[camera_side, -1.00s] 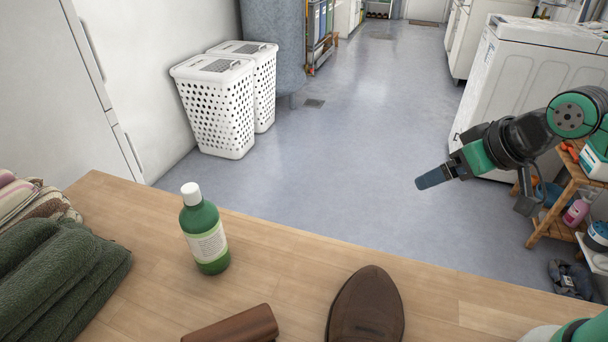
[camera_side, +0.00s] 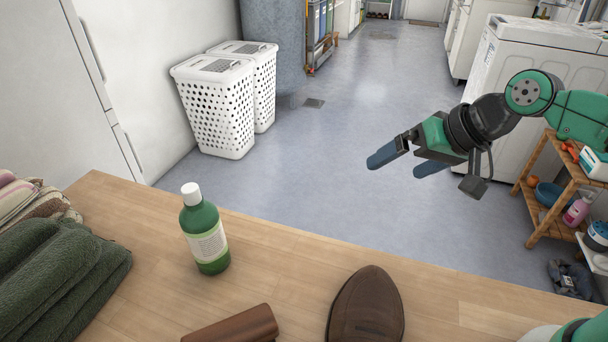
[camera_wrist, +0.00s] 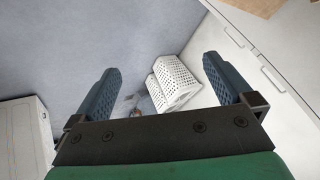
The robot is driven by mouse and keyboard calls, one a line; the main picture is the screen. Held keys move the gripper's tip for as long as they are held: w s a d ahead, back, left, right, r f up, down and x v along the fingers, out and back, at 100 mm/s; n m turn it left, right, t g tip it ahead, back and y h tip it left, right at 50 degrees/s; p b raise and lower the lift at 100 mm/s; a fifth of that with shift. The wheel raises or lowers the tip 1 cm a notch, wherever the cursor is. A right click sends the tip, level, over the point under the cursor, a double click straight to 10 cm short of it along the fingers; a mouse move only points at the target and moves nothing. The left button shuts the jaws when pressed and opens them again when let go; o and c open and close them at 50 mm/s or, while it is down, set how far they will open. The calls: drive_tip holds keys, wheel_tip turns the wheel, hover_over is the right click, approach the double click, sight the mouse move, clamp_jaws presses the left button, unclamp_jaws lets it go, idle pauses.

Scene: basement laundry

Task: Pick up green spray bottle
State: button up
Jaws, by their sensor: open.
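The green spray bottle (camera_side: 205,234) stands upright on the wooden table in the side view, left of the middle. It has a white cap and a pale label; no spray trigger shows. My gripper (camera_side: 402,161) is open and empty in the side view, in the air beyond the table's far edge, up and to the right of the bottle and well apart from it. In the wrist view the two blue fingers of my gripper (camera_wrist: 163,85) are spread wide with nothing between them close by. The bottle cannot be made out in the wrist view.
On the table (camera_side: 290,255) lie dark green towels (camera_side: 65,275) at left, a brown wooden block (camera_side: 232,328) and a brown oval object (camera_side: 366,308) in front. White laundry baskets (camera_side: 215,105) stand on the floor behind. The table around the bottle is mostly clear.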

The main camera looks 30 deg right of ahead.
drive_tip(key=w+a+m+y, duration=0.5)
drive_tip(key=w+a, duration=0.1)
drive_tip(key=a, duration=0.3)
drive_tip(key=m+g+y, duration=0.2)
drive_tip(key=m+y, duration=0.4)
drive_tip(key=m, duration=0.1)
approach(197, 218)
drive_tip(key=w, duration=0.4)
drive_tip(key=shift+w+a+f+m+y, duration=0.1)
drive_tip(key=shift+a+f+m+y, duration=0.75)
drive_tip(key=shift+a, duration=0.65)
drive_tip(key=shift+w+a+f+m+y, duration=0.1)
drive_tip(key=shift+a+f+m+y, duration=0.4)
drive_tip(key=shift+a+m, duration=0.85)
drive_tip(key=shift+w+a+f+m+y, duration=0.1)
drive_tip(key=shift+a+f+m+y, duration=0.55)
drive_tip(key=shift+a, duration=1.05)
drive_tip(key=shift+f, duration=0.2)
clamp_jaws()
drive_tip(key=shift+r, duration=0.1)
